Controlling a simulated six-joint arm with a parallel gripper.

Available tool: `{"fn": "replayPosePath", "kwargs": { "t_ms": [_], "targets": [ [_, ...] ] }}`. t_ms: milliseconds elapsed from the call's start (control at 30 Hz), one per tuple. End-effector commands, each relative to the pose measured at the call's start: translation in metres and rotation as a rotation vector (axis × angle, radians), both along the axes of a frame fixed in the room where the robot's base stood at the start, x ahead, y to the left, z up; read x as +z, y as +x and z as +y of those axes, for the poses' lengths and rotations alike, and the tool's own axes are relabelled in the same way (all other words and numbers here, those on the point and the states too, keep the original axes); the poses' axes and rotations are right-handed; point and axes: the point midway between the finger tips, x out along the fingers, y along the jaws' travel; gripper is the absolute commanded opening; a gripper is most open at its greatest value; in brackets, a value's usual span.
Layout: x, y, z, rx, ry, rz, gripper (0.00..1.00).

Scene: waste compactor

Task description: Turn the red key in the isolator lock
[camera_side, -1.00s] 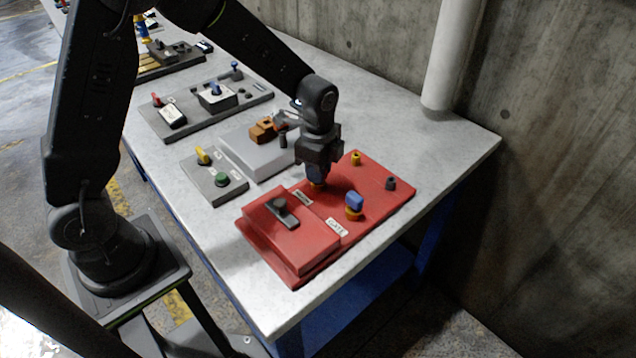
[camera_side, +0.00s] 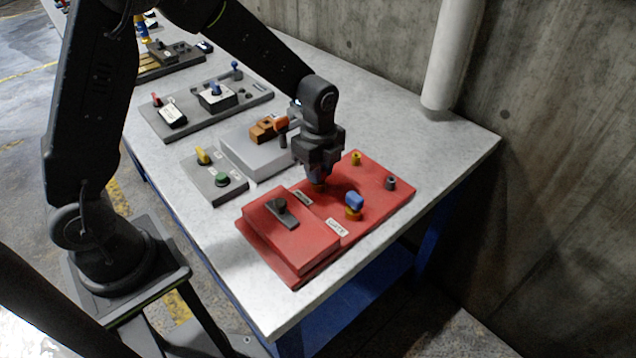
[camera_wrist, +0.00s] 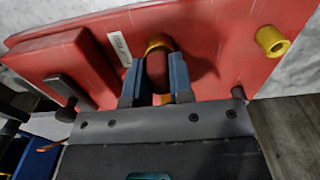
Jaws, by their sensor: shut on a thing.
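The red key (camera_wrist: 157,70) stands in a yellow lock collar (camera_wrist: 160,42) on the red panel (camera_wrist: 215,20). My gripper (camera_wrist: 156,85) has its two blue-grey fingers on either side of the key, closed on it.
Grey panels (camera_side: 215,185) lie to the left. A concrete wall (camera_side: 560,130) stands behind.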

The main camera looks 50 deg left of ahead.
Motion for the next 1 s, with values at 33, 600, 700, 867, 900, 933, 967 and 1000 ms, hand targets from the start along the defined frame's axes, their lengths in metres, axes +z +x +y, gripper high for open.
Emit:
{"fn": "replayPosePath", "kwargs": {
  "t_ms": [33, 600, 700, 867, 900, 933, 967, 1000],
  "targets": [
    [-0.0030, -0.0015, 0.0004, 0.000, 0.001, 0.006, 0.02],
    [-0.0012, -0.0006, 0.0001, 0.001, 0.000, 0.002, 0.51],
    [-0.0011, -0.0005, 0.0001, 0.001, 0.000, 0.002, 0.47],
    [-0.0008, -0.0003, 0.0001, 0.001, 0.000, 0.001, 0.46],
    [-0.0007, -0.0003, 0.0001, 0.001, 0.000, 0.001, 0.46],
    [-0.0004, -0.0002, 0.0001, 0.001, 0.000, 0.001, 0.46],
    [0.0003, -0.0002, 0.0001, 0.001, 0.000, 0.001, 0.46],
    [0.0019, 0.0000, 0.0000, 0.001, 0.000, 0.000, 0.46]
  ]
}}
